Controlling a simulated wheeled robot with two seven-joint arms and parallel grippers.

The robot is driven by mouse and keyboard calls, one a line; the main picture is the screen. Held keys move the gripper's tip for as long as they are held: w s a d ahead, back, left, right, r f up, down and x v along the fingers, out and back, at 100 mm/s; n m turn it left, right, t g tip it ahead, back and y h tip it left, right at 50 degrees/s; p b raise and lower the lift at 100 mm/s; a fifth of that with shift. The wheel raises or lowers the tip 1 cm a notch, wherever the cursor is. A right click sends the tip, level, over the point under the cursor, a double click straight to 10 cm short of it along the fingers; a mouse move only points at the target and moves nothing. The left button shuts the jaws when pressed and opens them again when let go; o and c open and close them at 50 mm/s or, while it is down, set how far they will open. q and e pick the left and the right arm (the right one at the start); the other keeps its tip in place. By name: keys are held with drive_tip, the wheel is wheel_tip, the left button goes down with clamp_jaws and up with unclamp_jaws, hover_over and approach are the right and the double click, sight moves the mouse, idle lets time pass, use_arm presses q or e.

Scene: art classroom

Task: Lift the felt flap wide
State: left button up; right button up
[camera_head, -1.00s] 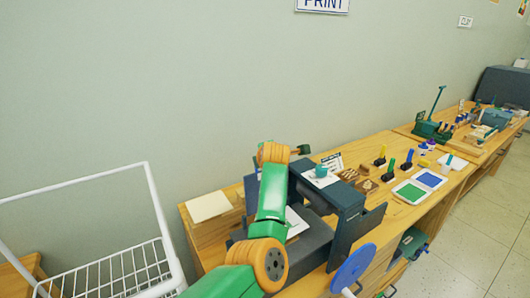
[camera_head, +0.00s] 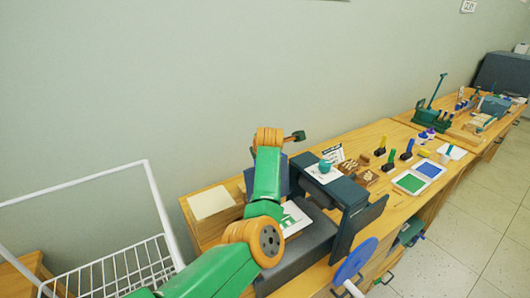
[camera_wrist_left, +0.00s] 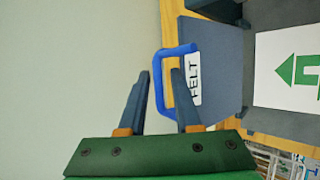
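The felt flap (camera_wrist_left: 213,60) is a blue-grey panel labelled FELT with a blue loop handle (camera_wrist_left: 160,75). In the left wrist view my left gripper (camera_wrist_left: 162,78) is open, with one bar of the handle between its fingers. Whether a finger touches the bar is unclear. In the head view the flap (camera_head: 283,178) shows partly behind my left arm and looks raised beside the press bed (camera_head: 308,245). A white sheet with a green print (camera_head: 292,221) lies uncovered on the bed. My left fingertips are not clear in the head view. My right gripper is not in view.
The dark press frame (camera_head: 346,193) and its blue wheel (camera_head: 354,262) stand right of the bed. A pale stack (camera_head: 211,203) sits left of it. A white wire rack (camera_head: 120,270) is at lower left. Ink pads (camera_head: 410,182) and rollers lie farther right. The wall is close behind.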

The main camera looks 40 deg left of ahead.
use_arm(q)
drive_tip(key=shift+s+d+r+b, duration=0.3)
drive_tip(key=shift+d+b, duration=0.05)
drive_tip(key=shift+b, duration=0.1)
drive_tip(key=b+v, duration=0.2)
drive_tip(key=v, duration=0.4)
drive_tip(key=shift+a, duration=0.2)
